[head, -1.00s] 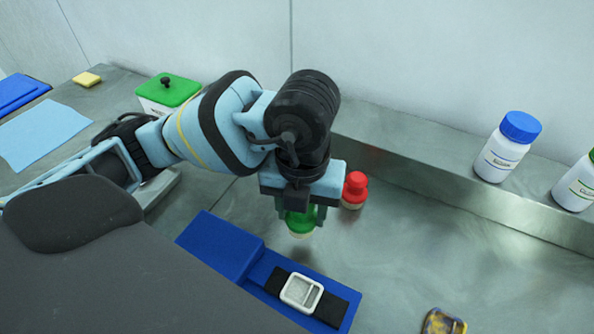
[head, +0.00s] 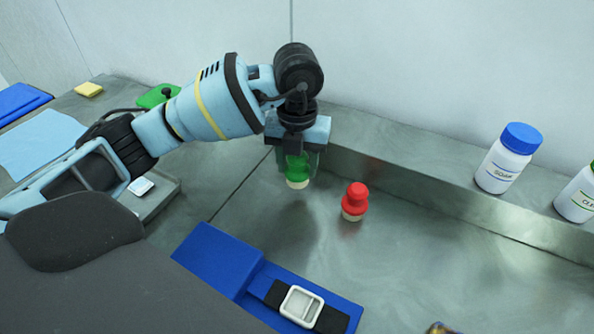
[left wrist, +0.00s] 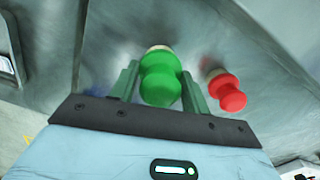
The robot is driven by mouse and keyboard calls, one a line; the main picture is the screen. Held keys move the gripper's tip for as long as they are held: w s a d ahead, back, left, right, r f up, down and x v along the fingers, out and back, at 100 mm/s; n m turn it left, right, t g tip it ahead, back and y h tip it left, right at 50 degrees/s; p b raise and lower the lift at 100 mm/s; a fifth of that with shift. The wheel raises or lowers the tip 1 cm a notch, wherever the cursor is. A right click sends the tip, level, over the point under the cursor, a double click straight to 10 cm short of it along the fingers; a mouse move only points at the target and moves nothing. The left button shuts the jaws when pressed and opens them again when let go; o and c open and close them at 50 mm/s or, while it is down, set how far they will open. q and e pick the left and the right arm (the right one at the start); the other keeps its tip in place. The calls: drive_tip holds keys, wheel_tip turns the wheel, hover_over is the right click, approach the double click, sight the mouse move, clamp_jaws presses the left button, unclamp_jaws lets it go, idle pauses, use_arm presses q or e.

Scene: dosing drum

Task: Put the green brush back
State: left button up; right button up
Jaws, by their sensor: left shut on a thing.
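The green brush (head: 297,170) has a green knobbed handle and a pale bristle end pointing down. My left gripper (head: 299,160) is shut on its handle. In the left wrist view the green brush (left wrist: 160,78) sits between the two fingers of the left gripper (left wrist: 160,85). In the head view the brush appears close to or just above the steel surface; I cannot tell if it touches. A red brush (head: 355,200) of the same shape stands upright to the right, apart from the gripper, and shows in the left wrist view (left wrist: 226,90). My right gripper is not in view.
A raised steel ledge (head: 420,185) runs along the back wall, with two white bottles (head: 504,160) at the right. A blue holder with a black strap and buckle (head: 301,306) lies in front. A green-lidded container (head: 158,96) is partly behind my arm. Open steel lies right of the red brush.

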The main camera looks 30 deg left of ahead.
sight(297, 173)
use_arm(q)
drive_tip(key=shift+w+a, duration=0.25)
drive_tip(key=shift+w, duration=0.05)
drive_tip(key=shift+f, duration=1.75)
drive_tip(key=shift+f, duration=0.1)
drive_tip(key=shift+f, duration=0.1)
drive_tip(key=o, duration=0.9)
drive_tip(key=shift+o, duration=0.2)
wheel_tip(297, 173, up, 12)
drive_tip(key=shift+r+p, duration=0.2)
drive_tip(key=shift+p, duration=0.3)
